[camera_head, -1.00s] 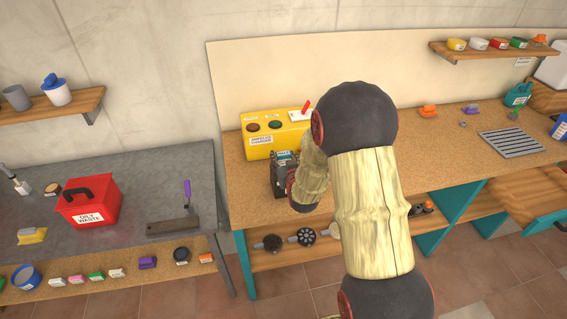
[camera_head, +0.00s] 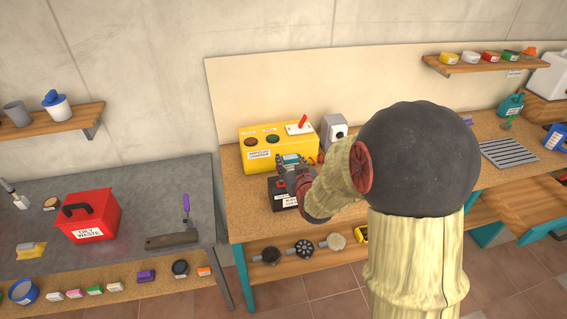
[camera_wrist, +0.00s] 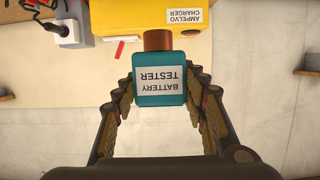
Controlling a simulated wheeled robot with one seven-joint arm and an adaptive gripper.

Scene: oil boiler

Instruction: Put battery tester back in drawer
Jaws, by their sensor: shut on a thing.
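The battery tester (camera_wrist: 159,88) is a teal block with a white label and a brown end, upside down in the wrist view. My gripper (camera_wrist: 159,95) is shut on it, with one finger on each side. In the head view the tester (camera_head: 291,159) shows as a small teal patch at my gripper (camera_head: 290,172), above the left part of the cork-topped bench, in front of the yellow charger. A wooden drawer (camera_head: 520,207) seems to stand pulled out under the bench at the far right; its inside is hard to make out.
The yellow Ampelvo charger (camera_head: 277,145) stands behind my gripper, with a grey socket box (camera_head: 334,131) beside it. A black labelled box (camera_head: 282,196) sits just below. A metal grille (camera_head: 508,151) lies on the right bench. My arm hides the bench's middle.

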